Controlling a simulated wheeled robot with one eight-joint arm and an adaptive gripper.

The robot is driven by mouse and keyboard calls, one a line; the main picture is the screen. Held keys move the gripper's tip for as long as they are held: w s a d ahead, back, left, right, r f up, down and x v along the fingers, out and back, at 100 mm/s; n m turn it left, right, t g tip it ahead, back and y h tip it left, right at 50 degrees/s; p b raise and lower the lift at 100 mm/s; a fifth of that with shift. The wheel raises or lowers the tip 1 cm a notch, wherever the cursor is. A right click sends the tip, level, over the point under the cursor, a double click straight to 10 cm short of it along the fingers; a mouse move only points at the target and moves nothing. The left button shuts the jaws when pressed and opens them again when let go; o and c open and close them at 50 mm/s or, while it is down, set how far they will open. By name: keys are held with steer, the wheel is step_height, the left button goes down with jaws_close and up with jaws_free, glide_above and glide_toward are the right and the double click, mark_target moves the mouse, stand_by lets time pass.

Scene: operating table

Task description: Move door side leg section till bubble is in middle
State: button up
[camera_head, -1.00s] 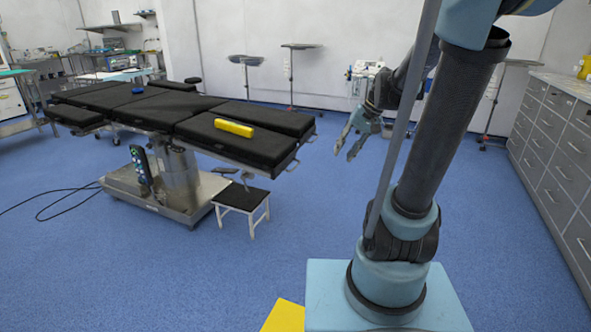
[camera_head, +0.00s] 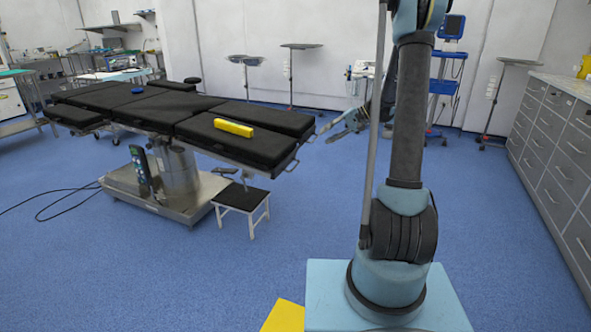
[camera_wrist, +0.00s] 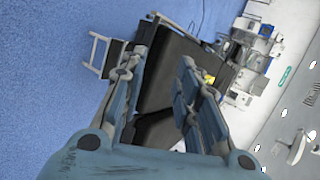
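The operating table (camera_head: 160,108) has black pads and stands on a metal base. At its right end are two leg sections: a near one (camera_head: 205,135) and a far one (camera_head: 265,118). A yellow spirit level (camera_head: 234,128) lies on the near section, and part of it shows in the wrist view (camera_wrist: 208,78). Its bubble is too small to make out. My gripper (camera_head: 325,133) is just right of the leg end, apparently apart from it. In the wrist view my gripper (camera_wrist: 160,80) has spread, empty fingers, with black padding beyond them.
A small black-topped step stool (camera_head: 241,197) stands below the leg end. A hand control (camera_head: 140,165) hangs at the table base. Grey drawers (camera_head: 550,140) line the right wall. Blue floor between my base and the table is clear.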

steer(key=w+f+y, duration=0.3)
steer(key=w+f, duration=0.6)
steer(key=n+g+y, duration=0.1)
steer(key=y, duration=0.2)
glide_toward(296, 166)
steer(key=a, duration=0.3)
steer(key=a+f, duration=0.1)
steer(key=a, duration=0.6)
steer(key=shift+s+a+f, duration=0.1)
steer(key=shift+s+f, duration=0.05)
steer(key=shift+f, duration=0.1)
jaws_close()
